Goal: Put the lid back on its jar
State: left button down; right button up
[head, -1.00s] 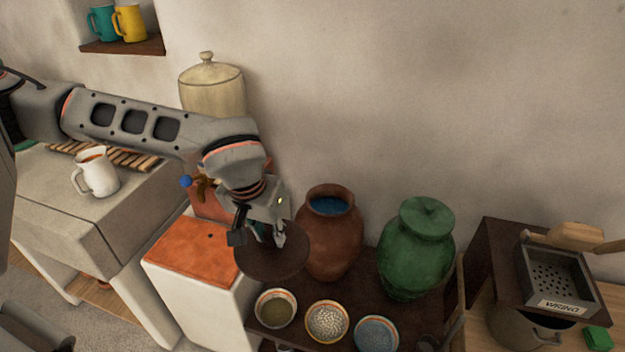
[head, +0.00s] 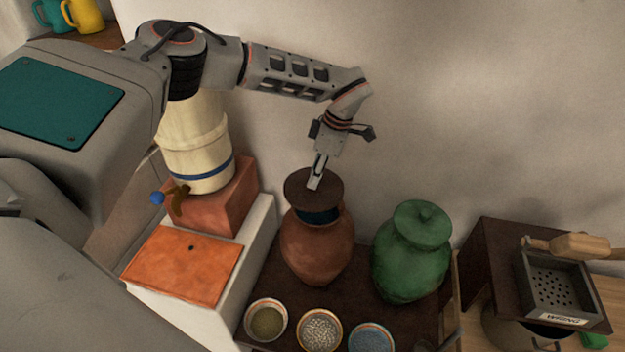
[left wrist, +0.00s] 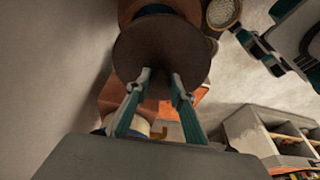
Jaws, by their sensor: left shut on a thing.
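The lid is a dark brown disc (head: 331,193), held over the mouth of the reddish-brown jar (head: 318,248). A dark blue band of the jar's inside shows between lid and rim, so the lid appears a little above the rim. My left gripper (head: 316,178) is shut on the lid's top, reaching down from above. In the left wrist view the lid (left wrist: 160,50) lies just beyond my left fingertips (left wrist: 160,80), and part of the jar (left wrist: 185,10) shows behind it. The knob between the fingers is hidden. Part of my other arm seems to show at that view's upper right; its jaws are unclear.
A green lidded jar (head: 411,255) stands close on the right. Several small bowls, one of them green-filled (head: 267,322), line the shelf front. A cream dispenser (head: 197,150) with a tap stands left on an orange block (head: 225,200). The wall is close behind.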

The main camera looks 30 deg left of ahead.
aim_at(323, 181)
pick_arm(q)
jog(key=shift+w+d+n, duration=0.2)
jog(key=shift+w+n, duration=0.5)
jog(key=shift+w, duration=0.3)
jog(key=shift+f+b, duration=3.05)
jog(key=shift+f, duration=0.25)
jog(key=shift+f, duration=0.55)
jog(key=c, duration=1.7)
grip_release()
